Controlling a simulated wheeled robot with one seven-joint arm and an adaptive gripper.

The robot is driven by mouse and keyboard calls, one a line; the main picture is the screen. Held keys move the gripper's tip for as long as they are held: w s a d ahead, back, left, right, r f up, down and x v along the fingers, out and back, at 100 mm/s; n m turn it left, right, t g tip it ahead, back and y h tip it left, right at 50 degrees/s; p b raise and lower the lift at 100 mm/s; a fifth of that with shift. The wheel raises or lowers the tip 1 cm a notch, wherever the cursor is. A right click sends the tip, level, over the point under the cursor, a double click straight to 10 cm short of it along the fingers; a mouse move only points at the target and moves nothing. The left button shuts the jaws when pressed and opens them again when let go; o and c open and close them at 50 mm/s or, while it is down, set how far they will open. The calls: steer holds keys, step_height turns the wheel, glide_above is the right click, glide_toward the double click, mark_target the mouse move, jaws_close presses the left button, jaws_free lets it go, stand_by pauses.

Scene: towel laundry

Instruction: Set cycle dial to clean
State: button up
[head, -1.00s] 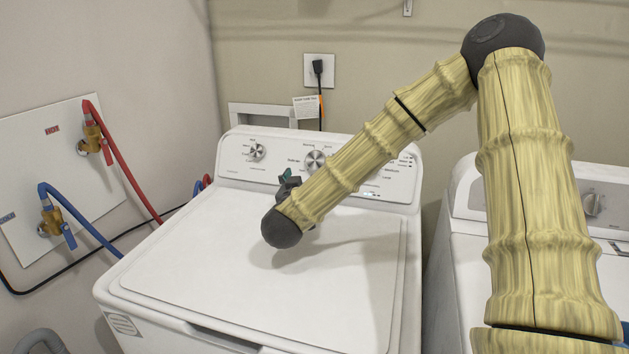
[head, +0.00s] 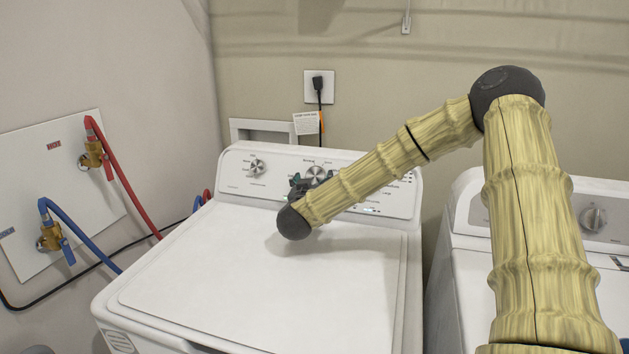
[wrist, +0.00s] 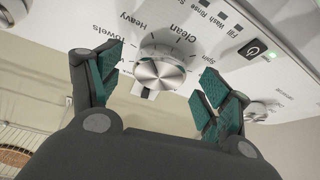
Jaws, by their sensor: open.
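The cycle dial (head: 316,173) is a silver knob on the white washer's back control panel. In the wrist view the dial (wrist: 160,70) has printed labels around it, including "Towels", "Heavy", "Clean" and "Spin". My gripper (wrist: 160,78) is open, with one teal-padded finger on each side of the dial. A gap shows between each finger and the knob in that view. In the head view my gripper (head: 300,187) is small and dark, in front of the panel just left of the dial, partly hidden by my arm. I cannot tell which label the dial points at.
A smaller knob (head: 256,166) sits on the panel's left, and a power button (wrist: 253,48) shows in the wrist view. The washer's closed lid (head: 250,280) is clear below my arm. A second machine (head: 470,270) stands at right. Red and blue hoses (head: 125,180) hang at left.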

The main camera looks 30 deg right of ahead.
steer(key=shift+w+d, duration=0.25)
steer(key=c, duration=1)
steer(key=m, duration=0.1)
steer(key=m+g+h+b, duration=0.1)
steer(key=m, duration=0.1)
steer(key=shift+w+a+m+g+h, duration=0.15)
steer(key=shift+w+m+g+h, duration=0.05)
steer(key=shift+m+g+h, duration=0.1)
steer(key=shift+w+a+m+g+h+b, duration=0.1)
steer(key=shift+m+g+h+b, duration=0.45)
steer(key=shift+m, duration=1.1)
steer(key=shift+w+m+g+h+b, duration=0.15)
steer(key=shift+m+g+b, duration=0.4)
steer(key=shift+m+g, duration=0.8)
steer(key=shift+r+m+t, duration=0.1)
steer(key=shift+m+t, duration=0.2)
steer(key=shift+m, duration=0.2)
